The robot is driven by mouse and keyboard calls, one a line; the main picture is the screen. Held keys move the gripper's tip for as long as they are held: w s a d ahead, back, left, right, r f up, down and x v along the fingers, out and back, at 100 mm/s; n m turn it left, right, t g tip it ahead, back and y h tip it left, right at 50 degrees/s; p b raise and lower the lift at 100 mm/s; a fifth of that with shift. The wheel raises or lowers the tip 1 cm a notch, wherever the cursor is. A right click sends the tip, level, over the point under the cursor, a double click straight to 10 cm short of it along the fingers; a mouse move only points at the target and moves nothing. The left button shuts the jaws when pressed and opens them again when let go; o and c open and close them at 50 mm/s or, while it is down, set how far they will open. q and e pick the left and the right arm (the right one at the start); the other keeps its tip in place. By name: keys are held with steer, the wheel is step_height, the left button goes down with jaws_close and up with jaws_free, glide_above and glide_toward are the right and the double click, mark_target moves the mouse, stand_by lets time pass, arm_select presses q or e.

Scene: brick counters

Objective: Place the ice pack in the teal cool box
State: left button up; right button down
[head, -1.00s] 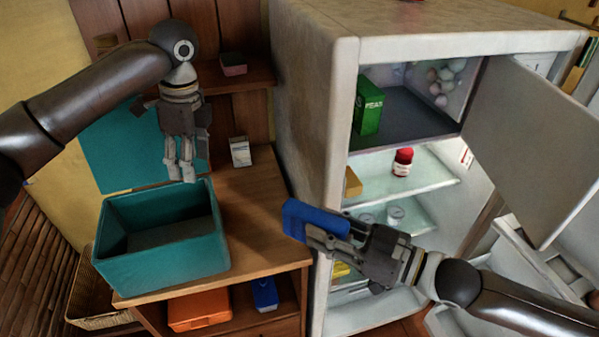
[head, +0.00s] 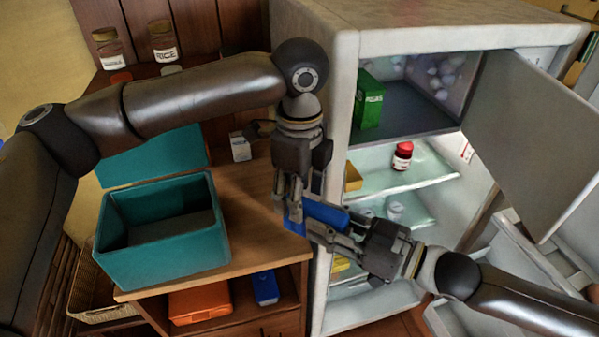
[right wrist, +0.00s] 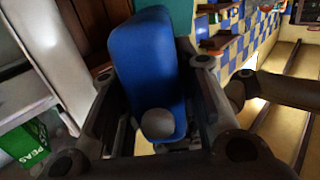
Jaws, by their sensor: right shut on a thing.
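The blue ice pack (head: 326,214) is held in my right gripper (head: 328,228), in front of the open fridge's left side. In the right wrist view the ice pack (right wrist: 143,58) stands out between the two fingers. My left gripper (head: 290,207) points down at the left end of the ice pack and overlaps it in the head view. I cannot tell whether its fingers touch the pack or are shut. The teal cool box (head: 170,258) stands open on the wooden counter to the left, with bare inside floor showing and its lid (head: 155,157) raised behind.
The fridge (head: 320,100) holds a green box (head: 368,100) and a red-capped jar (head: 402,155); its upper door (head: 535,145) hangs open. An orange box (head: 200,304) and a blue box (head: 266,288) lie on the shelf below.

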arm_select(q)
steer(key=shift+f, duration=3.2)
arm_select(e)
steer(key=shift+r, duration=0.1)
arm_select(q)
steer(key=c, duration=1.1)
jaws_close()
arm_select(e)
steer(key=c, duration=1)
jaws_free()
